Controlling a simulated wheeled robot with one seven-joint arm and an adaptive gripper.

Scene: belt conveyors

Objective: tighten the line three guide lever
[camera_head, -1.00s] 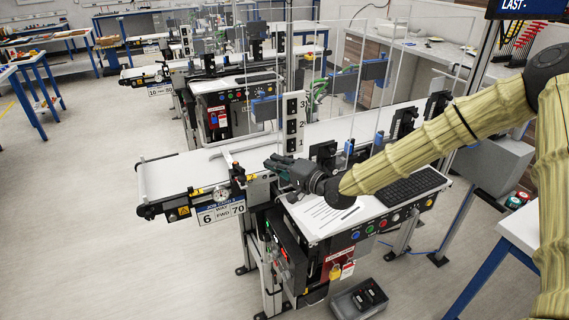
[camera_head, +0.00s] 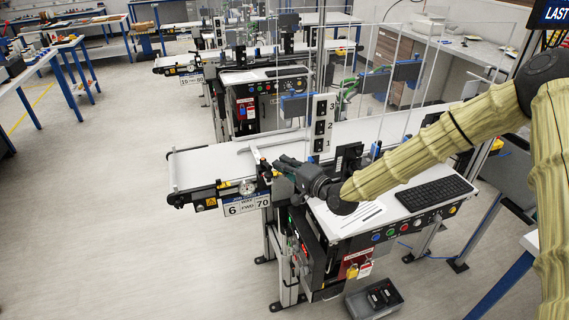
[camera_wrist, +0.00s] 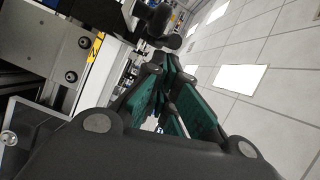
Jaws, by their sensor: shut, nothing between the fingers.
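My gripper (camera_head: 281,163) is at the near conveyor's left end, beside the guide bracket (camera_head: 264,171). In the wrist view its teal-padded fingers (camera_wrist: 158,68) are shut and empty. A black round knob or lever end (camera_wrist: 154,19) shows just beyond the fingertips; I cannot tell whether they touch. I cannot make out for sure which part is the line three guide lever. The near conveyor (camera_head: 200,168) has a white belt, a round dial (camera_head: 248,187) and a sign (camera_head: 246,205) reading 6 and 70.
A 3-2-1 switch post (camera_head: 321,125) stands behind my gripper, with clear upright panels beyond. A keyboard (camera_head: 435,193) and a paper sheet lie on the control cabinet. The floor at left is clear.

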